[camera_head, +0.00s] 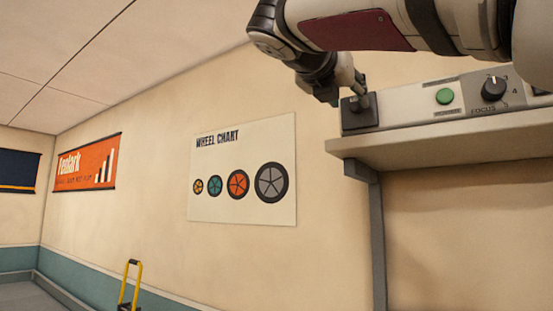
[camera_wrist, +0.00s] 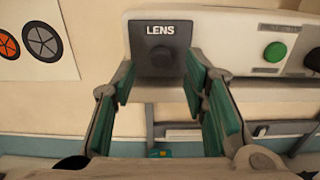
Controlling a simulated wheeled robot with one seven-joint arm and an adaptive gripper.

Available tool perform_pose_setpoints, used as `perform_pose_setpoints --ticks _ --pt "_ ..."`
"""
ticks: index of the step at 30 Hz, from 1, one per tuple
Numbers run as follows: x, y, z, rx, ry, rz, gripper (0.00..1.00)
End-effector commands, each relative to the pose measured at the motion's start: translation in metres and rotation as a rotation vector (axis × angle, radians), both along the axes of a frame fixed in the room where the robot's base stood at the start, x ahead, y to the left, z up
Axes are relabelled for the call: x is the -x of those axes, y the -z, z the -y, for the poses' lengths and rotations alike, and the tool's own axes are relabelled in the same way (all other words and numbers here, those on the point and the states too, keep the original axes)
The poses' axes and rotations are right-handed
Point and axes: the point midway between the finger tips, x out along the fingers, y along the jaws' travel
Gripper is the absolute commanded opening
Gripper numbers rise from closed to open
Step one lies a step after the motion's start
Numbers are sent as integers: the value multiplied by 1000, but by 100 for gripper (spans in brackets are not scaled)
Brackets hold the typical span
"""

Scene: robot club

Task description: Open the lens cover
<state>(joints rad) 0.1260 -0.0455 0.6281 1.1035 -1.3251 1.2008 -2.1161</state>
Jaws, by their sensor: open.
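The lens cover (camera_wrist: 161,38) is a dark square plate marked LENS, with a small round knob low in its middle. It sits on the left end of a pale control panel (camera_wrist: 222,30). In the head view the cover (camera_head: 358,114) is at the panel's left end and looks closed. My gripper (camera_wrist: 160,70) is open, its green-padded fingers on either side of the cover's lower part in the wrist view. In the head view my gripper (camera_head: 352,88) is just above and in front of the cover. I cannot tell whether a finger touches it.
The panel also bears a green button (camera_head: 445,96) and a black focus dial (camera_head: 493,88) to the right. It stands on a wall shelf (camera_head: 450,137) with a grey bracket below. A wheel chart (camera_head: 243,205) hangs on the wall to the left. The space left of the shelf is clear.

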Motion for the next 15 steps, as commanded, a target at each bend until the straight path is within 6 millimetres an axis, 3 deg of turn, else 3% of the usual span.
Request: perform_pose_setpoints --ticks 6,15 --pt "-27 0 20 -1 1 0 40" --pt "-38 0 28 -1 -1 1 40"
